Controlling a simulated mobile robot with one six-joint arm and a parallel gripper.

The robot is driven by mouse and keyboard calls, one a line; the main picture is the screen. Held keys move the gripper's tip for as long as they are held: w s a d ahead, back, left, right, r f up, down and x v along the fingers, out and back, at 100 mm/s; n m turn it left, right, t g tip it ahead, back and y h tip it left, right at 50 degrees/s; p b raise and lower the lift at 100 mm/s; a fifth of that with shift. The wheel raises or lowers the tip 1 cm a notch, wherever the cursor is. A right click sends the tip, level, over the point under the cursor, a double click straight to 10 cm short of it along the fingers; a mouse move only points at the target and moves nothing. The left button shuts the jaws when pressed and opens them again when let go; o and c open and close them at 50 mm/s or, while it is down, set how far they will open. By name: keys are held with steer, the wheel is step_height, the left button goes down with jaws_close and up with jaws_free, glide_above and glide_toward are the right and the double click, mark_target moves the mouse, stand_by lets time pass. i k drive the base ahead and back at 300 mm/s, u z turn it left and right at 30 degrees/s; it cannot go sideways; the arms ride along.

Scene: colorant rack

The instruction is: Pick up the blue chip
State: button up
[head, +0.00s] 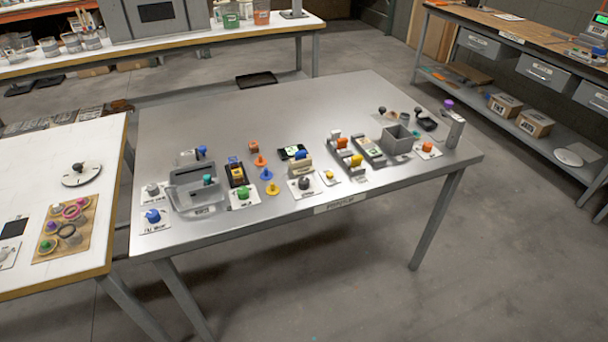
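A small blue piece (266,174), flat at the base with a raised middle, stands on the grey metal table (330,100). It is in a short column, between an orange piece (260,160) behind it and a yellow piece (272,188) in front of it. It looks like the blue chip, but it is too small to be certain. Other blue parts are a knob (153,215) on a white card at the front left, a blue part (301,154) on a beige block, and one (201,150) at the back left. My gripper is not in view.
A grey bin (188,196) stands left of the pieces, with a dark tray (237,173) between. Racks with orange and yellow parts (345,155) and a grey box (396,140) stand to the right. The table's back half is mostly clear. A white bench (105,160) adjoins at left.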

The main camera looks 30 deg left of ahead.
mark_target(301, 155)
steer(key=k, duration=0.85)
steer(key=z, duration=1.2)
steer(key=k, duration=0.2)
steer(key=u, duration=3.05)
steer(key=i, duration=1)
steer(key=u, duration=0.05)
